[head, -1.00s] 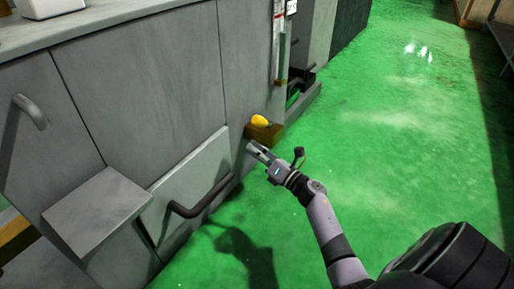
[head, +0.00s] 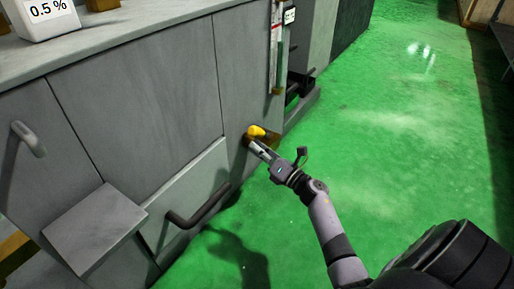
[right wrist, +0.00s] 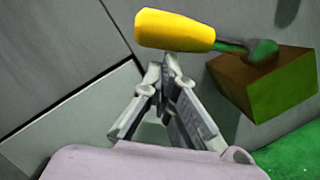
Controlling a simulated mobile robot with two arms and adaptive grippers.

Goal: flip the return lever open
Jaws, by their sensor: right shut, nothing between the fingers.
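The return lever has a yellow handle (head: 256,131) and sits low on the right part of the grey machine front. In the right wrist view the yellow handle (right wrist: 174,31) points left from a green joint (right wrist: 262,50) on a brown block (right wrist: 270,85). My right gripper (head: 251,143) is shut and empty, its fingertips just below the handle. In the right wrist view the fingertips (right wrist: 168,62) come close to the handle's underside; I cannot tell whether they touch it. In the head view the gripper partly hides the block. My left gripper is not in view.
A dark bar handle (head: 198,207) and a grey shelf-like plate (head: 96,226) stick out from the machine front, left of the lever. A white box marked 0.5 % (head: 50,14) stands on top. The green floor (head: 410,150) to the right is clear.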

